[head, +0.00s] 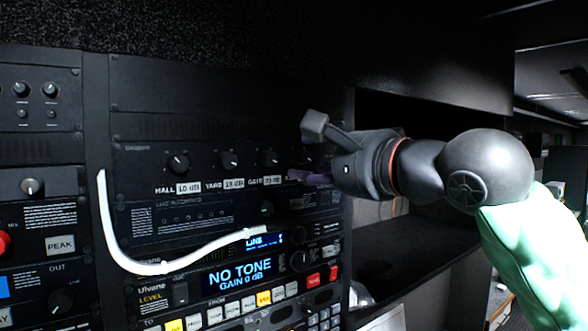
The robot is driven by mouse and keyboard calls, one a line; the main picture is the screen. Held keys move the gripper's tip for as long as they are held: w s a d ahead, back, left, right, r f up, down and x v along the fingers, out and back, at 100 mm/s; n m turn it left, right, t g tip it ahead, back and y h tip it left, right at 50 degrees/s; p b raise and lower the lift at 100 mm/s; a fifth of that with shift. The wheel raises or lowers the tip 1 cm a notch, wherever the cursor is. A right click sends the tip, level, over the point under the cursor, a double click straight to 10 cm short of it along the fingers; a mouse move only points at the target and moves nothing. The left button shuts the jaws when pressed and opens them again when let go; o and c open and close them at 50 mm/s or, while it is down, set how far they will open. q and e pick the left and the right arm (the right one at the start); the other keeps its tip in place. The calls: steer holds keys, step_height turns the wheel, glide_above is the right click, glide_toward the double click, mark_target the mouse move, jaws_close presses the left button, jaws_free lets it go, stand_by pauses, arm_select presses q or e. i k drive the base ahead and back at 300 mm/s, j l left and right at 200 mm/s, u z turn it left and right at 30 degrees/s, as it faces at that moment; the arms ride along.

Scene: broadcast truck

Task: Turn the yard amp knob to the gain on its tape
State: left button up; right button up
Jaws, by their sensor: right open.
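My right gripper (304,151) is open and empty, to the right of the three knobs. One fingertip is up and one is down, apart from the yard knob. My left gripper is out of view.
A lit display (240,275) reads NO TONE, GAIN 0 dB. A dark shelf (415,245) lies right.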

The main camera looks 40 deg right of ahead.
mark_target(226, 160)
steer(key=k+l, duration=0.2)
steer(key=k, duration=0.3)
steer(key=k+l, duration=0.25)
steer(key=k, duration=0.2)
